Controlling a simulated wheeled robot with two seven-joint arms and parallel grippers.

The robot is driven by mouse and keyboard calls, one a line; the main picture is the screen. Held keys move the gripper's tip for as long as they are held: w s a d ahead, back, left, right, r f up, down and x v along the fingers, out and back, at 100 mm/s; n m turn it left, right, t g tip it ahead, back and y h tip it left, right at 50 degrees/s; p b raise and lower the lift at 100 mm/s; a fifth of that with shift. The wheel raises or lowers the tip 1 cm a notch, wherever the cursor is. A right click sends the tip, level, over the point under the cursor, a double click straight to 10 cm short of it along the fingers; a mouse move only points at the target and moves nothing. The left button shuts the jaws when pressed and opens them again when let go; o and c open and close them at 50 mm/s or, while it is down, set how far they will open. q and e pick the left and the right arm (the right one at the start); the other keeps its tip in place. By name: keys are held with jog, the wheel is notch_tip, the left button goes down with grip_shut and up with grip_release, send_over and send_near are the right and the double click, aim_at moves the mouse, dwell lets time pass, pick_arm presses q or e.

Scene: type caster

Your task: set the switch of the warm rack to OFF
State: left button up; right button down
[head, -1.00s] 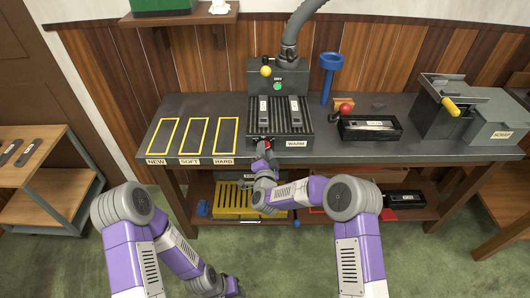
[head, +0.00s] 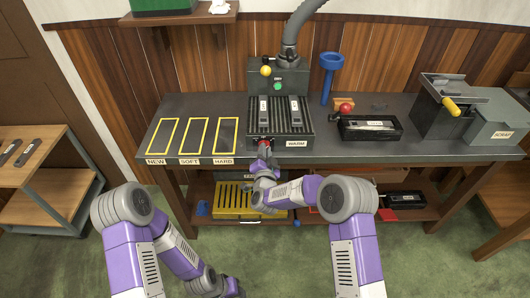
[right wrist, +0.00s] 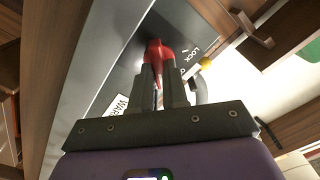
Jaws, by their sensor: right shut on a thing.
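The warm rack (head: 307,127) is a dark ribbed block on the workbench, with a WARM label (head: 297,143) at its front right. Two dark bars lie on top of it. My right gripper (head: 263,148) is at the rack's front edge, left of the label. In the right wrist view its two fingers are shut on a red switch handle (right wrist: 157,50). The fingers partly hide the switch, and no OFF marking can be read.
Yellow-framed NEW, SOFT and HARD spots (head: 194,137) lie left of the rack. A machine with a green button (head: 278,87) stands behind it. A black tray (head: 368,128) and red knob (head: 345,107) are to the right. A yellow crate (head: 232,198) sits on the shelf below.

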jog(key=shift+a+n, duration=0.15)
jog(key=shift+n, duration=3.85)
jog(key=c, duration=1.1)
grip_release()
jog(key=shift+c, duration=0.2)
jog(key=s+p, duration=0.1)
jog(key=s, duration=0.6)
jog(key=shift+s, duration=0.3)
